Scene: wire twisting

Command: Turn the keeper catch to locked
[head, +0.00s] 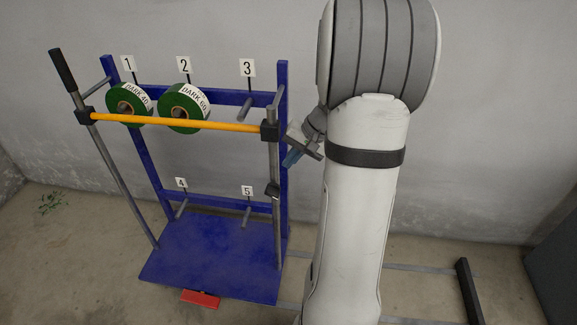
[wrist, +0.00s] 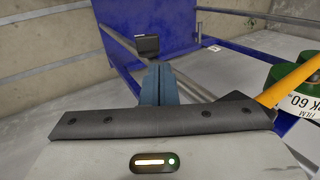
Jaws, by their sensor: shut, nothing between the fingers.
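An orange keeper bar (head: 180,122) runs across the front of the blue rack, in front of two green reels. A black block (head: 270,130) sits at its right end on a grey post. In the wrist view a black block (wrist: 147,44) on a grey rail shows just beyond my fingertips. I cannot tell whether the catch is locked. My gripper (head: 292,158) is right of the post, near the bar's end. Its blue-grey fingers (wrist: 158,80) are shut and empty; contact with the block is unclear.
The blue rack (head: 215,250) carries numbered pegs. Reels marked DARK 40 (head: 125,107) and DARK 60 (head: 184,108) hang at 1 and 2. A black-handled grey lever (head: 64,70) stands at left. A red pedal-like piece (head: 200,299) is at the base. A grey wall is behind.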

